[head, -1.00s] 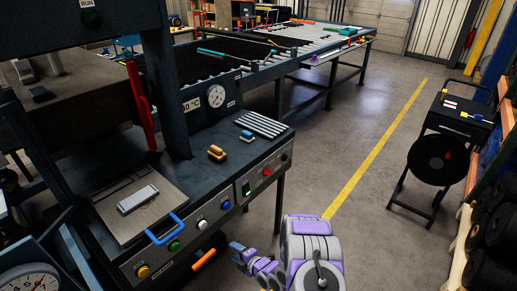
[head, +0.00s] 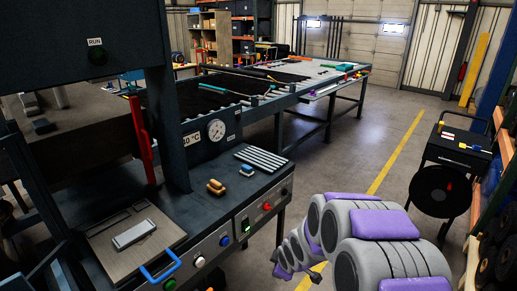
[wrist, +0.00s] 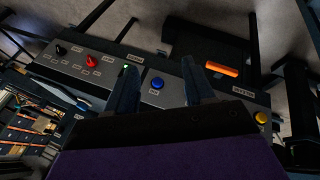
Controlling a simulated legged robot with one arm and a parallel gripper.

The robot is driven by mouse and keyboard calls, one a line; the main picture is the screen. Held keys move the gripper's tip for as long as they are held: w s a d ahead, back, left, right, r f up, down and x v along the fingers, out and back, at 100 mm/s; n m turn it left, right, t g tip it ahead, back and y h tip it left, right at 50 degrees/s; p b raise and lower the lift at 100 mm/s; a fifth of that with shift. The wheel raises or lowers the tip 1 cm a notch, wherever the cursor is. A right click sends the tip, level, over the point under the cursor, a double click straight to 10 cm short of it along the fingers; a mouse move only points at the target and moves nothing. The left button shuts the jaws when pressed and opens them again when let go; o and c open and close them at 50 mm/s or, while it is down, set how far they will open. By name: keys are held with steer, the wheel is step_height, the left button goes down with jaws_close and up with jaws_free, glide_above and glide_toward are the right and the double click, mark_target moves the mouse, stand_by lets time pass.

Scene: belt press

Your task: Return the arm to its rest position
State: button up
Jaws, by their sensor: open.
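My grey and purple arm (head: 365,245) is folded at the lower right of the head view, in front of the press bench. Its far end is small there, and the fingers cannot be made out clearly. In the wrist view my gripper (wrist: 159,66) is open, with its two dark fingers apart and nothing between them held. The control panel (wrist: 105,70) lies beyond the fingers, and a blue button (wrist: 157,84) shows in the gap. I cannot tell the exact distance, but no contact shows.
The press bench (head: 225,195) stands left, with a blue-handled plate (head: 165,235) and a red lever (head: 140,140). A black cart (head: 455,155) and a rack stand right. The floor beside the yellow line (head: 385,165) is clear.

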steer(key=s+d+r+m+g, duration=0.2)
steer(key=s+r+m, duration=0.2)
steer(key=s, duration=0.9)
steer(key=s+d+r+m+g+h, duration=0.1)
steer(key=s+r+m, duration=0.4)
steer(key=s, duration=0.8)
steer(key=s+d+r+m+g, duration=0.4)
steer(key=s+r, duration=0.3)
steer(key=s, duration=0.5)
steer(key=shift+s+r+m+h+b, duration=0.3)
steer(key=shift+s+b, duration=0.05)
steer(key=shift+s, duration=0.05)
steer(key=shift+c, duration=0.5)
